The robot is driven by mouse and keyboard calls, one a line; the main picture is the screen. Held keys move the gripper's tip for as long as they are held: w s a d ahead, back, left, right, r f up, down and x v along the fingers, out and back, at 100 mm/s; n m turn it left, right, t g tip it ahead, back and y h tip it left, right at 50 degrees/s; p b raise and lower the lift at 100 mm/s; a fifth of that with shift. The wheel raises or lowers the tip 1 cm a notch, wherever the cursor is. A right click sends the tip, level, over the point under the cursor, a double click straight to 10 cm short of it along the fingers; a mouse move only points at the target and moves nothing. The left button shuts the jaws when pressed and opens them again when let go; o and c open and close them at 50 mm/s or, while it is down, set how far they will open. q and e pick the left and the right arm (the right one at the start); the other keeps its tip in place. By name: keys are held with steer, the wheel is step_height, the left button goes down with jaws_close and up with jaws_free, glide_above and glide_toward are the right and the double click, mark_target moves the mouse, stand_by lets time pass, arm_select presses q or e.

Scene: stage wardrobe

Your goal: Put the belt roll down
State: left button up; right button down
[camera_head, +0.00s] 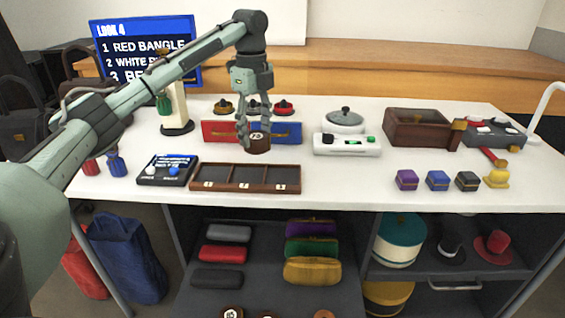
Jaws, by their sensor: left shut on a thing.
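A dark brown belt roll (258,147) with a pale round mark reading "70" shows on the white table (400,180), in front of the red and blue cases. My left gripper (254,140) points down from above with its fingers around the roll, shut on it. I cannot tell whether the roll touches the table. A dark brown tray (247,189) with three numbered compartments lies just in front of the roll. Its compartments look empty. My right gripper is not in view.
A red case (219,131) and a blue case (289,132) stand close behind the roll. A white device (347,146) is to the right, then an open brown box (417,128). A small dark panel (166,170) sits left of the tray. Several small colored boxes line the right front.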

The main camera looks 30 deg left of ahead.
arm_select(q)
steer(key=d+f, duration=0.1)
steer(key=w+d+f, duration=0.1)
steer(key=d, duration=0.1)
steer(key=w+d+f, duration=0.1)
steer(key=shift+d, duration=0.4)
steer(key=shift+w+d+f, duration=0.25)
steer(key=shift+d+f, duration=0.15)
steer(key=shift+d, duration=0.05)
step_height(320, 180, down, 4)
steer(key=shift+r, duration=0.1)
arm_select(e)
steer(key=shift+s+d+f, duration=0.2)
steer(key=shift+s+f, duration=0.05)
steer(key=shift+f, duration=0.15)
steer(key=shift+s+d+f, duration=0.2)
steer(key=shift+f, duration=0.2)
arm_select(q)
steer(key=shift+f, duration=0.2)
steer(key=o, duration=1.1)
steer(key=shift+o, duration=0.5)
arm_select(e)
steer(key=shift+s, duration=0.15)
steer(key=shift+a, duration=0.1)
